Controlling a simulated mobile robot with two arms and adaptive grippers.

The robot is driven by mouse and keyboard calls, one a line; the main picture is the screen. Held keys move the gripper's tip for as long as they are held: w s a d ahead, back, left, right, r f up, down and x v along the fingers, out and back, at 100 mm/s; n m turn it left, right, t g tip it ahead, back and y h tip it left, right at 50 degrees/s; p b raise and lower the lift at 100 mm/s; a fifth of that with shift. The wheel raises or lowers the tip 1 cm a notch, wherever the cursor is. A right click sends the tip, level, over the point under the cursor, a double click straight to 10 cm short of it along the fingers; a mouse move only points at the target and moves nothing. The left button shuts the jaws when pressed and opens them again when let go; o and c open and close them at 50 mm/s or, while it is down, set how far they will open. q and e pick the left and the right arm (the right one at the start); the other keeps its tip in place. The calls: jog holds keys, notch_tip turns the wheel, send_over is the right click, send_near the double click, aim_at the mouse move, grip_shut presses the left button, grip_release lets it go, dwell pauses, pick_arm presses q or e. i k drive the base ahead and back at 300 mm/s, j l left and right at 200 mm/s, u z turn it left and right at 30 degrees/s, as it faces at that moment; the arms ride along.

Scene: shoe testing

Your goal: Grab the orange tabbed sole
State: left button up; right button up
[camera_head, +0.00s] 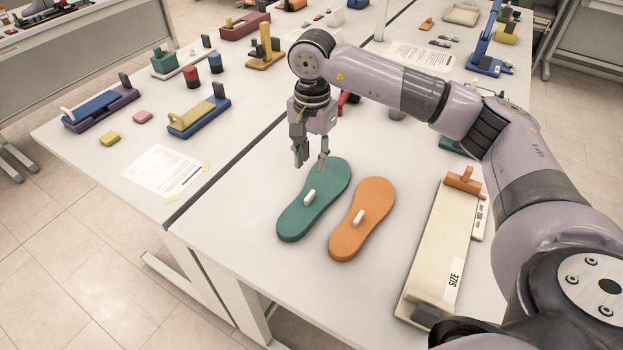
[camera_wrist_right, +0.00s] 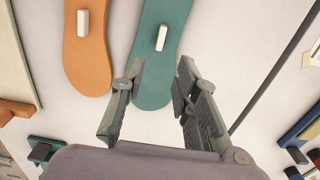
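The orange sole (camera_head: 362,228) lies flat on the white table with a small white tab standing on its middle. A similar green sole (camera_head: 320,190) with a white tab lies just left of it. My right gripper (camera_head: 310,165) is over the far end of the green sole, open and empty, pointing down. In the right wrist view the open fingers (camera_wrist_right: 155,105) straddle the end of the green sole (camera_wrist_right: 158,70). The orange sole (camera_wrist_right: 88,60) is to the left of the fingers there. Whether the fingers touch the table is unclear. My left gripper is not in view.
A cream sizing board (camera_head: 437,245) with an orange stop lies right of the orange sole. Papers (camera_head: 165,170) and several coloured testing blocks (camera_head: 200,115) stand on the left table. The table in front of the green sole is clear.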

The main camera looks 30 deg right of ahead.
aim_at(374, 197)
jog(key=z, duration=1.3)
